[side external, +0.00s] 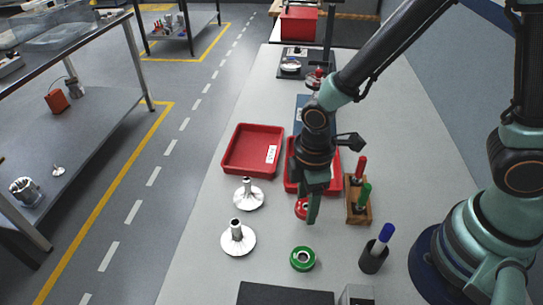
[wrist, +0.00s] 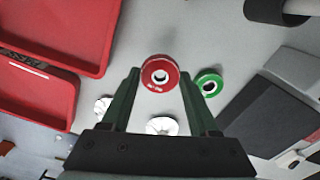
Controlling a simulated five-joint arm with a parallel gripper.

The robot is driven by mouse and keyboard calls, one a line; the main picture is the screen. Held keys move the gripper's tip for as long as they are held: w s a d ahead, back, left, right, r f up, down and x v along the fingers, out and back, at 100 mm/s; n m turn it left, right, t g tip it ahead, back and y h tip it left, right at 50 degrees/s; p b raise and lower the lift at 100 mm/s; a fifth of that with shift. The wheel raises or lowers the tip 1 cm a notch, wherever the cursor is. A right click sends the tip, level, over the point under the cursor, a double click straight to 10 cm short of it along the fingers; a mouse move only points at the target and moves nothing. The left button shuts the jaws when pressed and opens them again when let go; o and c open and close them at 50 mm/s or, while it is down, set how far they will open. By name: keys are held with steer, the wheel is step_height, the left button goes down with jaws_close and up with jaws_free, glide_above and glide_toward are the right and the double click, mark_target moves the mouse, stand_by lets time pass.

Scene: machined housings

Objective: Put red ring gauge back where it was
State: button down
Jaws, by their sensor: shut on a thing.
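The red ring gauge (side external: 301,208) is between the fingers of my gripper (side external: 311,205), partly hidden by a finger in the side view. In the wrist view the red ring gauge (wrist: 160,73) sits between the two fingertips, and my gripper (wrist: 160,80) is shut on it. It looks larger than the green ring gauge (wrist: 209,84), so it seems held above the bench. The green ring gauge (side external: 303,258) lies flat on the bench nearer the front. A wooden block (side external: 358,212) right of my gripper holds a red-handled gauge (side external: 360,168) and a green-handled gauge (side external: 364,194).
Two flanged metal housings (side external: 238,238) (side external: 249,194) stand to the left. A red tray (side external: 227,165) lies behind them; another red tray (side external: 291,180) is behind my gripper. A pen cup (side external: 373,257) and a dark pad (side external: 285,295) are in front. Bare bench lies around the green ring.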

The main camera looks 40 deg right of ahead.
mark_target(304, 223)
steer(key=shift+f, duration=1.85)
steer(key=shift+c, duration=0.7)
jaws_free()
steer(key=shift+f, duration=0.1)
step_height(304, 223, up, 12)
steer(key=w+d+r+m+t, duration=0.1)
steer(key=d+r+m+t, duration=0.4)
steer(key=d+r+m, duration=0.7)
steer(key=d+m, duration=0.1)
steer(key=d, duration=0.1)
steer(key=shift+d+r+t, duration=0.3)
steer(key=shift+d+r, duration=0.1)
steer(key=shift+w, duration=0.1)
